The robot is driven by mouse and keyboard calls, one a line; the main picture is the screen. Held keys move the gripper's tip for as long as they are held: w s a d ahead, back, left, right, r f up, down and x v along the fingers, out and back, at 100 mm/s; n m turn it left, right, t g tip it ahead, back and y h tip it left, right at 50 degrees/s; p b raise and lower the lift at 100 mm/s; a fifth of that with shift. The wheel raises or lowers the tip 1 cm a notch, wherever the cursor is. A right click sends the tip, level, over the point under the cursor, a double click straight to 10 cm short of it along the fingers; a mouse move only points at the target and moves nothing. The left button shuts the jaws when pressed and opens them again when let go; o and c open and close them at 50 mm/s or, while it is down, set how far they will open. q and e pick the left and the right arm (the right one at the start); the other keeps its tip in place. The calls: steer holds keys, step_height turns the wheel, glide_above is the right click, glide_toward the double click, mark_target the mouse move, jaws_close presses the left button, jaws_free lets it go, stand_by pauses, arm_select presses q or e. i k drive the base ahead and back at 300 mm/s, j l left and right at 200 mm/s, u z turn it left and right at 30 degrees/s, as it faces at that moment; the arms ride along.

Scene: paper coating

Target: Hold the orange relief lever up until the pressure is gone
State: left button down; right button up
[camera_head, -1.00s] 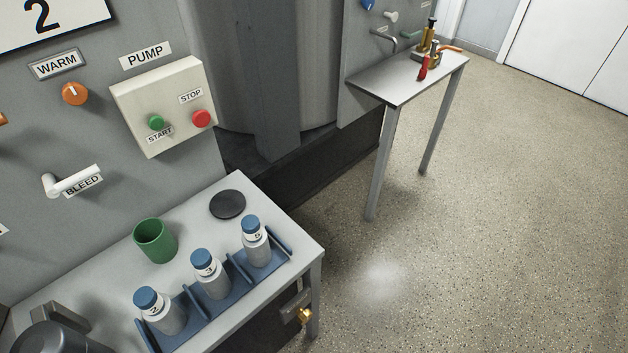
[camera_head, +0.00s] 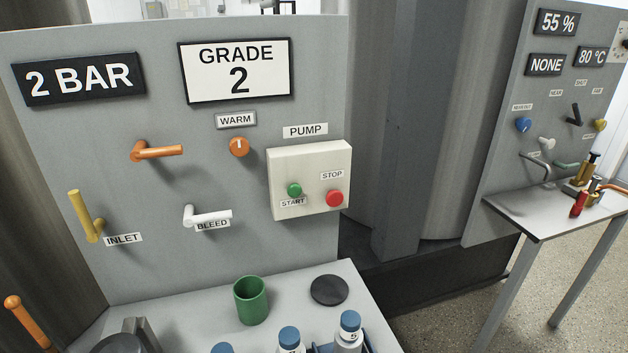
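The orange lever (camera_head: 158,152) is on the grey panel (camera_head: 180,270), above the white bleed lever. It lies roughly level, its handle pointing right from its pivot. The pressure display (camera_head: 79,80) at the panel's upper left reads 2 BAR. The white lever (camera_head: 208,216) labelled BLEED also lies about level. The yellow lever (camera_head: 86,216) by the INLET label stands near upright, slightly tilted. Neither of my grippers shows in the head view.
A pump box (camera_head: 310,180) with START and STOP buttons is on the panel's right. A table (camera_head: 210,300) below holds a green cup (camera_head: 251,300), a black disc (camera_head: 329,290) and several blue-capped bottles. A second table (camera_head: 520,212) with tools stands at the right.

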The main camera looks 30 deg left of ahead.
mark_target(140, 151)
steer(key=u, duration=1.95)
